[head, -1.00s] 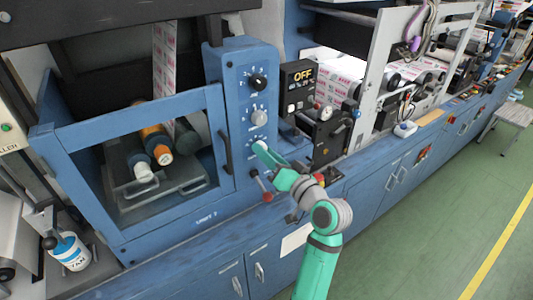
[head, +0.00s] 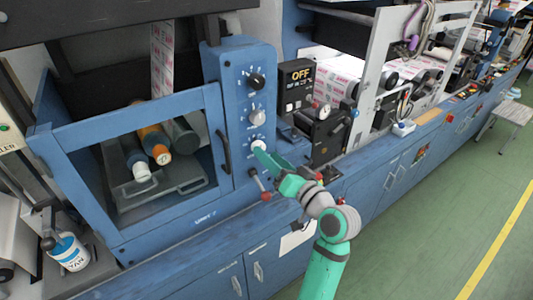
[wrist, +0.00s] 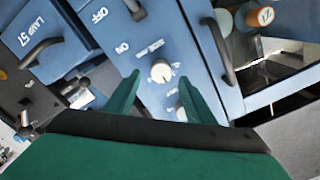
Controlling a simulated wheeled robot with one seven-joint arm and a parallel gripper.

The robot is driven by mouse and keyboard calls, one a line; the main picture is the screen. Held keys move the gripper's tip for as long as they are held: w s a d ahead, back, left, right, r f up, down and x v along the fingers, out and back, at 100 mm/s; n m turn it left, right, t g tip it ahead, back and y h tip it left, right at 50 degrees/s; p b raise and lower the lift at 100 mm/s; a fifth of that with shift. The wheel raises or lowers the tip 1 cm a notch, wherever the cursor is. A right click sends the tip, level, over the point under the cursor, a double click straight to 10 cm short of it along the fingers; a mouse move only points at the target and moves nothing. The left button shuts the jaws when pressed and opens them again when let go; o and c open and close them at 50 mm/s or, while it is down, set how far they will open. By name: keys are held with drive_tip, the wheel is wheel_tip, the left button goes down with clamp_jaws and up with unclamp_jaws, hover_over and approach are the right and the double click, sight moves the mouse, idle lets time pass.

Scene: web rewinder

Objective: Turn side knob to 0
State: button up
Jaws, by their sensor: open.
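A blue panel (head: 233,88) carries a column of knobs in the head view: a black knob (head: 257,80) on top, a grey knob (head: 257,117) in the middle and a white knob (head: 258,145) lowest. In the wrist view my gripper (wrist: 159,78) is open and empty. The lowest knob (wrist: 182,113) is partly hidden by the right finger. Knob markings are too small to read.
A black handle (head: 223,151) of the framed window stands left of the panel. A red-tipped lever (head: 265,196) sticks out below my gripper. A black control box (head: 298,85) reading OFF is to the right. Green floor (head: 440,210) lies open in front.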

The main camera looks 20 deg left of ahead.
drive_tip(key=v, duration=0.8)
drive_tip(key=shift+s, duration=0.15)
drive_tip(key=s+d+f+m+t+h, duration=0.1)
drive_tip(key=s+d+f+m+h, duration=0.2)
drive_tip(key=f, duration=0.5)
drive_tip(key=s+d+f+m+t+h, duration=0.2)
drive_tip(key=s+f+h, duration=0.2)
drive_tip(key=f, duration=0.5)
drive_tip(key=s+d+f+m+t+h, duration=0.1)
drive_tip(key=s+d+f+m+h, duration=0.2)
drive_tip(key=f, duration=0.5)
drive_tip(key=s+d+f+n+h, duration=0.1)
drive_tip(key=s+f+h, duration=0.1)
drive_tip(key=s, duration=0.4)
drive_tip(key=s+d+f+n+h, duration=0.1)
drive_tip(key=s+d+f, duration=0.15)
drive_tip(key=s, duration=0.45)
drive_tip(key=s+a+r+n+h, duration=0.1)
drive_tip(key=s+r+n, duration=0.2)
drive_tip(key=s, duration=1.2)
drive_tip(key=shift+r, duration=0.4)
